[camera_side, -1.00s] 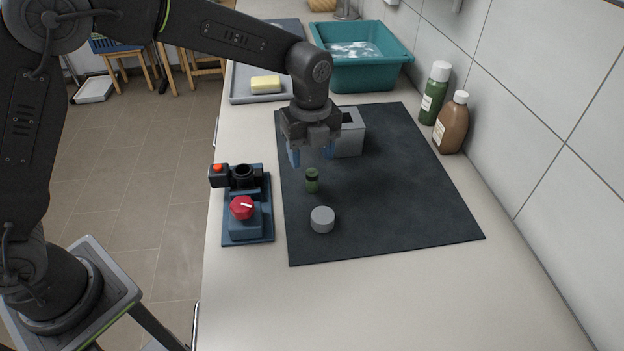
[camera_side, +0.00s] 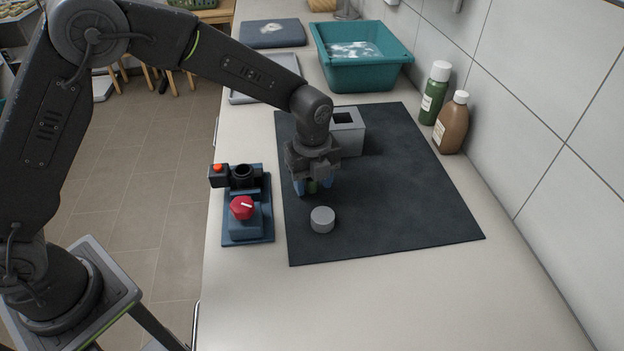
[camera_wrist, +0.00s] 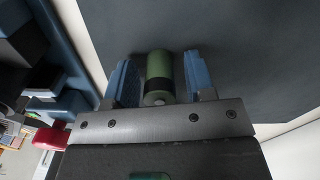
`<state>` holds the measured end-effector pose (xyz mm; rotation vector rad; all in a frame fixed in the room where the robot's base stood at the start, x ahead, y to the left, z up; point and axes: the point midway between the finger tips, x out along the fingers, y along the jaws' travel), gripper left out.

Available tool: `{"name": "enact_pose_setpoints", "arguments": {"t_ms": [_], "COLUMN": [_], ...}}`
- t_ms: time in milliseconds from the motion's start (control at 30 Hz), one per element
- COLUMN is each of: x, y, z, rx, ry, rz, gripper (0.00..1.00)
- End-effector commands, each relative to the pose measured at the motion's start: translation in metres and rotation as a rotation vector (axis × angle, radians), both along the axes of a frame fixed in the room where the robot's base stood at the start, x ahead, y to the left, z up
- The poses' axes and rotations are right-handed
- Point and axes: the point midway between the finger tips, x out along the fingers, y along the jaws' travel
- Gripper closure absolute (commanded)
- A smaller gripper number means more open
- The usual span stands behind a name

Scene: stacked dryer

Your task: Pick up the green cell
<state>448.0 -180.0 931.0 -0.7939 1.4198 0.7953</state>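In the side view my gripper (camera_side: 313,187) points down over the green cell (camera_side: 312,186), which is mostly hidden between the fingers. My gripper is open around the cell.
A grey round cap (camera_side: 322,219) lies on the mat just in front of the gripper. A blue fixture with a red knob (camera_side: 242,207) and black socket (camera_side: 243,176) stands left. A grey box (camera_side: 348,131) is behind. A teal basin (camera_side: 362,80) and bottles (camera_side: 452,122) are farther back.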

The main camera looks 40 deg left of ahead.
Motion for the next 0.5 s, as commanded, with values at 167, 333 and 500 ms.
{"name": "enact_pose_setpoints", "arguments": {"t_ms": [167, 333, 500], "x": [0.0001, 0.0001, 0.0002], "y": [0.0, 0.0, 0.0], "z": [0.0004, 0.0005, 0.0007], "rx": [0.0, 0.0, -0.001], "ry": [0.0, 0.0, -0.001], "rz": [0.0, 0.0, 0.0], "gripper": [0.68, 0.84, 0.97]}}
